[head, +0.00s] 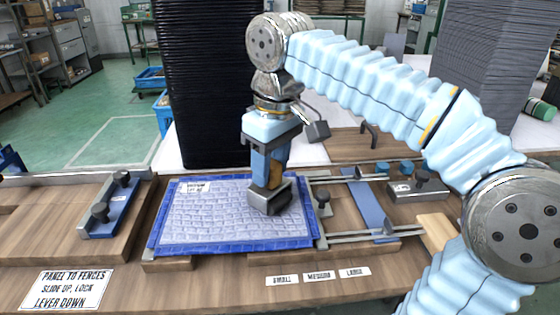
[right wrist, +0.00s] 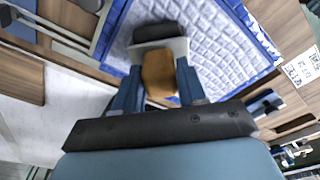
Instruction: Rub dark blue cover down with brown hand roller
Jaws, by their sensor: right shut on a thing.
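The cover (head: 220,213) is a pale blue-grey quilted sheet with a dark blue border, lying on a panel on the wooden bench. It also shows in the right wrist view (right wrist: 215,40). My right gripper (head: 268,178) is above its right part, shut on the brown handle of the hand roller (right wrist: 158,75). The dark roller head (head: 268,197) is low over the cover and appears to touch it; the exact contact is hidden. A small blue and dark part at the far left edge may be my left gripper (head: 10,160), cut off by the frame.
Fences with black knobs stand left (head: 112,207) and right (head: 368,203) of the cover. A small wooden block (head: 436,230) lies at the right. Size labels (head: 318,275) and an instruction card (head: 67,290) are on the front edge. A tall black stack (head: 205,90) stands behind.

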